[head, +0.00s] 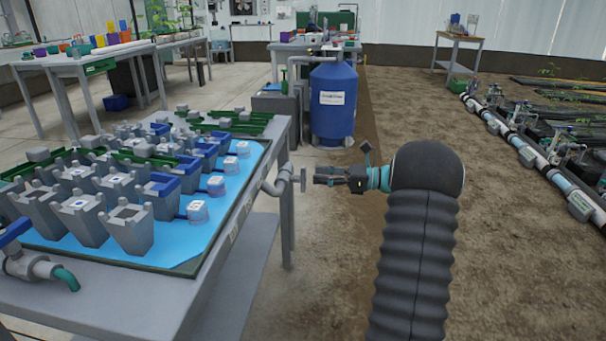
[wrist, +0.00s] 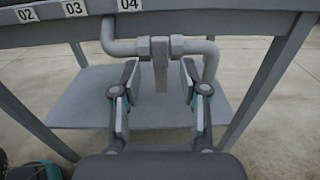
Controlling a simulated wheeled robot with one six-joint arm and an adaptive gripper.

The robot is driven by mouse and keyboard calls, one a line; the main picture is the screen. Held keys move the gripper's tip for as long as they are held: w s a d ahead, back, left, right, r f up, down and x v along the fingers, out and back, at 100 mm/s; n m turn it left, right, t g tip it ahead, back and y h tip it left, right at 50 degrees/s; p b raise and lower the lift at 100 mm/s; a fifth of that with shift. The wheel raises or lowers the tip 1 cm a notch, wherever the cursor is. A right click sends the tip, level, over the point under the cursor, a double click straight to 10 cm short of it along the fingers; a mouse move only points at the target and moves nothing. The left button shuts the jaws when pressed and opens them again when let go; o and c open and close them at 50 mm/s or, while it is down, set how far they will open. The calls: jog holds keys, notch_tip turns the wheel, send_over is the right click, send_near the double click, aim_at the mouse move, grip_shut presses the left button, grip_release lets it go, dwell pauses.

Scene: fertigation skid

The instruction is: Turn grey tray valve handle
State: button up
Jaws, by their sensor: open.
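The grey tray valve sits on a grey pipe at the table's edge. In the wrist view its grey handle (wrist: 161,78) hangs straight down from the valve body, between two hex nuts. In the head view the handle (head: 303,180) shows as a thin upright piece at the pipe's outer end. My gripper (wrist: 160,82) is open in the wrist view, one finger on each side of the handle, with gaps visible on both sides. In the head view my gripper (head: 320,176) is just right of the handle. Whether the fingertips reach past the handle is unclear.
The grey table (head: 235,210) carries a blue tray (head: 190,250) with several grey and blue pots. Another valve with a blue handle (head: 14,232) is at the near left. A blue tank (head: 333,115) stands behind.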

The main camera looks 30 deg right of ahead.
aim_at(303, 191)
jog(key=x, duration=0.5)
jog(key=shift+w+a, duration=0.15)
jog(key=shift+a, duration=0.1)
grip_shut()
